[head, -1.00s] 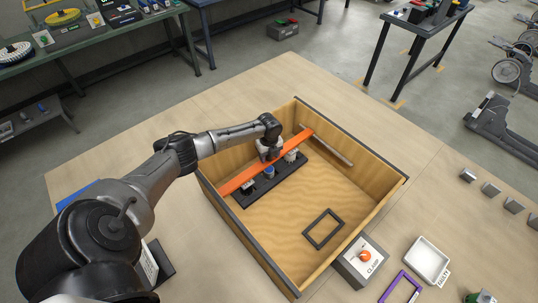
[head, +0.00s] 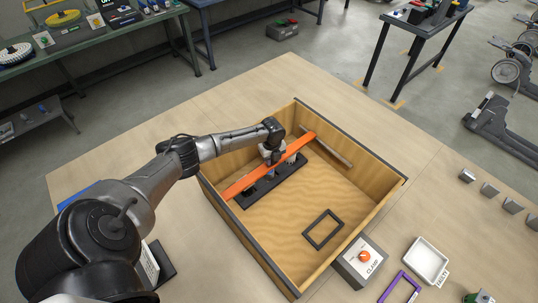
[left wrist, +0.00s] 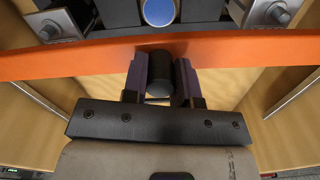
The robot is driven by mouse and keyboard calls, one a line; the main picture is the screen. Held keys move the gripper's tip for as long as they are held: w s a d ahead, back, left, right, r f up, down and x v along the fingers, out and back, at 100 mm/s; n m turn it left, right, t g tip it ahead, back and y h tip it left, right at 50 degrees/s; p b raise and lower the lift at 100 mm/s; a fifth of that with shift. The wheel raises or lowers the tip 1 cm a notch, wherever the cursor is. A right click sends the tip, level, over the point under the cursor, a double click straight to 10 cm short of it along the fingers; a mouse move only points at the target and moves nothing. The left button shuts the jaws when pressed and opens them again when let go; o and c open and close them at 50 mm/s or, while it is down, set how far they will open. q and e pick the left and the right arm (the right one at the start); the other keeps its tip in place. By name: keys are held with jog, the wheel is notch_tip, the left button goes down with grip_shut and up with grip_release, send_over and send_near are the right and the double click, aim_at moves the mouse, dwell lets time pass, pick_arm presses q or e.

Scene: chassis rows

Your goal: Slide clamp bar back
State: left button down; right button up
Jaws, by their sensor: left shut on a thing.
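The orange clamp bar (head: 240,184) spans the wooden box (head: 345,205) at its back left, over a black block (head: 262,192). In the left wrist view the bar (left wrist: 60,58) runs across the picture, with a black cylindrical handle (left wrist: 160,72) on its near side. My left gripper (head: 271,158) is at the middle of the bar. In the left wrist view its fingers (left wrist: 160,85) are shut on the handle. A blue round part (left wrist: 158,12) lies just beyond the bar, between two metal fittings (left wrist: 55,26). My right gripper is not in view.
A dark rectangular frame (head: 323,229) lies on the otherwise clear right part of the box floor. The box walls stand close around the bar's ends. A box with an orange button (head: 365,256) and a white tray (head: 428,260) stand outside at the lower right.

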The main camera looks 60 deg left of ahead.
pick_arm(q)
jog(key=w+d+p, duration=0.3)
jog(key=d+p, duration=0.2)
jog(key=d, duration=1.1)
jog(key=shift+d, duration=0.2)
jog(key=shift+r, duration=0.1)
jog(key=c, duration=1.4)
grip_release()
jog(key=o, duration=0.3)
jog(key=shift+d, duration=0.2)
jog(key=shift+o, duration=1)
jog(key=shift+a, duration=0.15)
